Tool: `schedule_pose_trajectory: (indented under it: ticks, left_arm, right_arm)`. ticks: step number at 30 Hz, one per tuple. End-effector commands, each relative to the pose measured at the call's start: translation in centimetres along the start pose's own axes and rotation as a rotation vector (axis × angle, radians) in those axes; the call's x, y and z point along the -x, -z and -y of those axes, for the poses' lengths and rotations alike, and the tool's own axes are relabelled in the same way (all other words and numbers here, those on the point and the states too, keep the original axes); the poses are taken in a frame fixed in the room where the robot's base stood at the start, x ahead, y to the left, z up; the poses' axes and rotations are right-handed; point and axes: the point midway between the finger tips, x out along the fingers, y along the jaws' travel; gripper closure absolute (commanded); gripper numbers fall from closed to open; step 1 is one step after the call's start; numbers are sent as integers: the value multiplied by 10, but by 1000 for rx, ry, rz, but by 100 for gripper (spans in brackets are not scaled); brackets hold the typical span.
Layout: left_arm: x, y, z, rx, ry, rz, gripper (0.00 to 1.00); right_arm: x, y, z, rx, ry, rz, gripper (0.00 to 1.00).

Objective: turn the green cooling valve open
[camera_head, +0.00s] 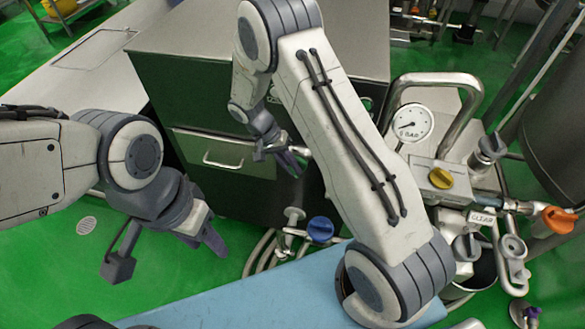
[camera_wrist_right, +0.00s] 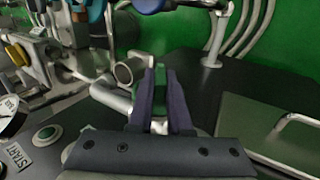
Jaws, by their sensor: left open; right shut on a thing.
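My right gripper (camera_head: 292,163) is in front of the dark cabinet in the head view, beside a metal pipe stub. In the right wrist view its two purple fingers (camera_wrist_right: 161,74) are closed around a green piece (camera_wrist_right: 161,91), which looks like the green valve's handle. The fingers cover most of it, and how far it is turned cannot be told. My left gripper (camera_head: 207,238) is open and empty above the green floor at the left.
A blue valve (camera_head: 320,229) sits low in front of the cabinet. A yellow valve (camera_head: 441,178), an orange valve (camera_head: 558,220) and a pressure gauge (camera_head: 412,123) are at the right. A drawer handle (camera_head: 222,161) sticks out of the cabinet. The floor at lower left is free.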

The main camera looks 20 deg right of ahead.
Motion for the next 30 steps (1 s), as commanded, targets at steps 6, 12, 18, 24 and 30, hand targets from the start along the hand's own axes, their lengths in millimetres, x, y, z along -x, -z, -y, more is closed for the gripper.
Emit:
schedule_pose_trajectory:
  ticks: [6,12,18,24,30]
  left_arm:
    - [-17,-1,1,0,0,0,50]
    - [-34,-2,2,0,0,0,50]
    - [-53,-3,4,0,0,0,50]
    - [-56,-3,4,0,0,0,50]
    - [-47,-2,3,0,0,0,50]
  right_arm:
    - [-3,0,8,2,-206,-5,100]
    - [-6,0,11,1,-395,-4,100]
    - [-7,0,13,0,-580,-3,100]
    - [-5,0,12,2,-741,-3,100]
    - [-4,0,12,2,-859,-2,100]
